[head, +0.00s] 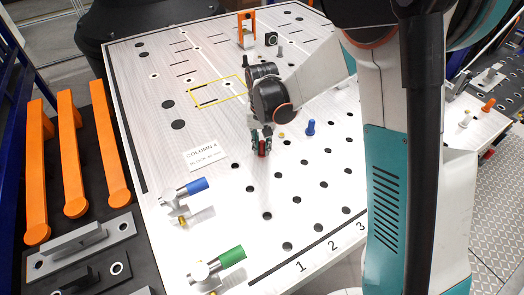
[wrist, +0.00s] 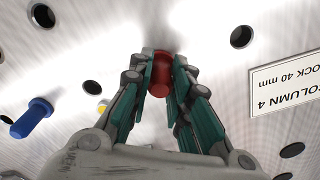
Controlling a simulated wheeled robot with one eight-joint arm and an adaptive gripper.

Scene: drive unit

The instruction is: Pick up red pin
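The red pin (wrist: 161,75) stands between the two fingers of my gripper (wrist: 160,72) in the wrist view. The fingers sit close against it on both sides and appear to touch it. In the head view the red pin (head: 262,147) shows between the fingertips of my gripper (head: 262,140), low over the white perforated table (head: 225,215). The pin's lower end is hard to see, so I cannot tell whether it is in a hole or just above the surface.
A blue pin (head: 310,127) stands to the right, also in the wrist view (wrist: 32,117). A label plate (head: 207,154) lies to the left. Blue-capped (head: 185,193) and green-capped (head: 217,265) fittings lie toward the front. An orange bracket (head: 246,28) stands at the back.

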